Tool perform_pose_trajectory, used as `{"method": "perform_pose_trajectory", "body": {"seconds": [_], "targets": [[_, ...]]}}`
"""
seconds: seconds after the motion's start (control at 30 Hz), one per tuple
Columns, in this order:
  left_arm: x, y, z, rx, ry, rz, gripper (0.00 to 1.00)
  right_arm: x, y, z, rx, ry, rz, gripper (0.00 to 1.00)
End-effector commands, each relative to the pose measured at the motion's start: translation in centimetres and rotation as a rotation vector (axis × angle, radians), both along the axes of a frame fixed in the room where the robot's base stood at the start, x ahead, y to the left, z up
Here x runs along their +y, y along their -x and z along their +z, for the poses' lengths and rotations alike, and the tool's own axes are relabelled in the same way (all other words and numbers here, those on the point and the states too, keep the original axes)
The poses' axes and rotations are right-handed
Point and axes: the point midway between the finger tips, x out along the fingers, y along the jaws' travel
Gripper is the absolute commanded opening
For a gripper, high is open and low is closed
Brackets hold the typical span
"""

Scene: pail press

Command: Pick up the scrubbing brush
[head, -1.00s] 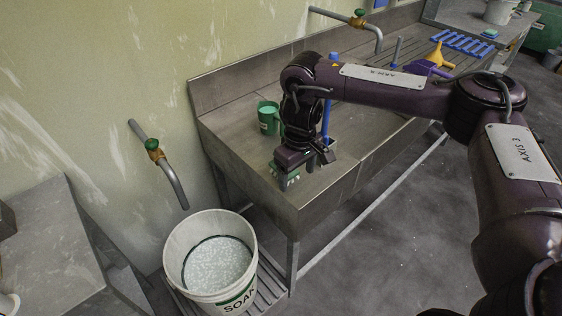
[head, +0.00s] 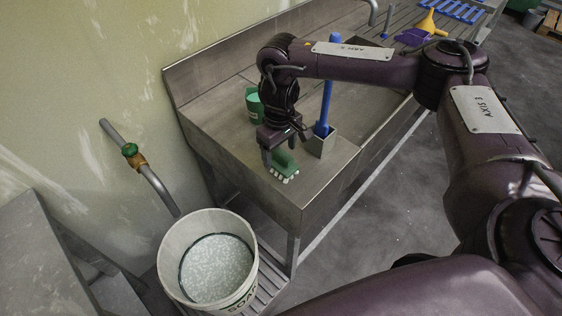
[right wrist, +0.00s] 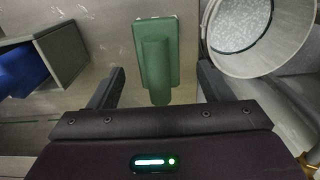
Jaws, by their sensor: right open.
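The scrubbing brush, a green block with a raised grip and pale bristles, stands bristles down on the near left corner of the steel sink bench in the head view (head: 284,167). My right gripper (head: 284,150) is right above it, open. In the right wrist view the green brush (right wrist: 158,50) lies between the two spread fingers of the right gripper (right wrist: 161,80), with a gap on each side. Its bristles are hidden there. My left gripper is not in view.
A grey holder (head: 320,145) with a blue-handled tool (head: 327,95) stands just right of the gripper. A white soap pail (head: 170,255) stands below the bench's left end, near a wall tap (head: 134,160).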

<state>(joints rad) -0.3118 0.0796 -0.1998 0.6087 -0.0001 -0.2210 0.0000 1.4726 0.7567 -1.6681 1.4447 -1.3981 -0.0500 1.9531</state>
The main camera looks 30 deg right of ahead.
Motion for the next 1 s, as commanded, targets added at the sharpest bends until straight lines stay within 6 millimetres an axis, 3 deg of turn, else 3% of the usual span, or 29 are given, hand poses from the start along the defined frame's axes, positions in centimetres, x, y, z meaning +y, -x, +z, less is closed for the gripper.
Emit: {"method": "perform_pose_trajectory", "body": {"seconds": [0.2, 0.47, 0.9, 1.0], "targets": [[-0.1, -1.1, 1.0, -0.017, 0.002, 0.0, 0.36, -0.1, 0.1, -2.7, 0.002, 0.001, 0.002, 0.73], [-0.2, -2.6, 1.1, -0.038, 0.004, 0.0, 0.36, -0.2, 0.1, -3.2, 0.001, 0.0, 0.001, 0.73], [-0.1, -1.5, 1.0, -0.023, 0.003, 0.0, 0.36, -0.2, 0.1, -3.1, 0.0, 0.0, 0.0, 0.19], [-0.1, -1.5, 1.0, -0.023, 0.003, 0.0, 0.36, -0.2, 0.1, -3.1, 0.0, 0.0, 0.0, 0.19]]}}
